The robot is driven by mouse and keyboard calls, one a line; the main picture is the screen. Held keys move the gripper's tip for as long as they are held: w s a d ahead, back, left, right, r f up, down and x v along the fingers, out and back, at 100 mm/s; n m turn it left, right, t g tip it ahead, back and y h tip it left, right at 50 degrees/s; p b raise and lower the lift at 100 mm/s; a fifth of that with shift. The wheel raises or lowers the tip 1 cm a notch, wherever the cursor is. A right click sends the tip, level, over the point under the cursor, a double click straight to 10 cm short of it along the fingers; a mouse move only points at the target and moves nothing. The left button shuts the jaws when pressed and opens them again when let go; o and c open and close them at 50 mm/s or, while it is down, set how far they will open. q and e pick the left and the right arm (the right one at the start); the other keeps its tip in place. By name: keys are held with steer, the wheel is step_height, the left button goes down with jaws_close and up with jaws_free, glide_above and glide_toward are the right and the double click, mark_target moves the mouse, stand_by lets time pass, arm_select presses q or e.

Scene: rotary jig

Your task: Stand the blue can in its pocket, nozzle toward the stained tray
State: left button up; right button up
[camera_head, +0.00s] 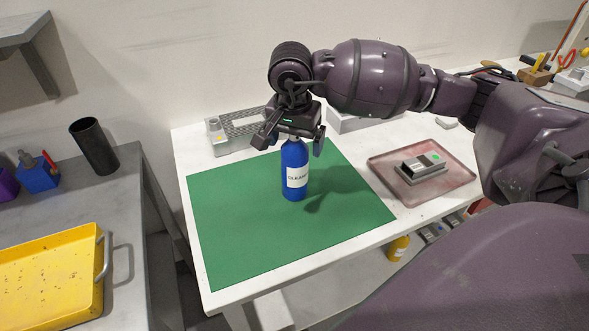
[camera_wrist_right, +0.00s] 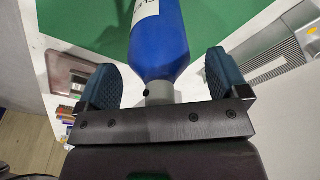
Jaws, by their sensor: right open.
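The blue can (camera_head: 293,185) stands upright on the green mat (camera_head: 235,225), its white label facing my head camera. My right gripper (camera_head: 290,146) is over the can's top, pointing down. In the right wrist view the can (camera_wrist_right: 162,45) lies between the two open blue-grey fingers, with gaps on both sides. Its grey neck (camera_wrist_right: 160,92) shows a small dark spot, perhaps the nozzle; I cannot tell for sure. A reddish, stained-looking tray (camera_head: 383,178) is right of the mat. I cannot make out the can's pocket. My left gripper is not in view.
A grey perforated fixture (camera_head: 216,138) stands behind the mat. A grey metal block (camera_head: 421,172) sits in the reddish tray. A speckled yellow tray (camera_head: 45,285) and a black cup (camera_head: 94,147) are on the left bench. The mat around the can is clear.

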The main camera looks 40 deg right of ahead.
steer(key=shift+c, duration=0.4)
steer(key=shift+r, duration=0.1)
steer(key=c, duration=1.6)
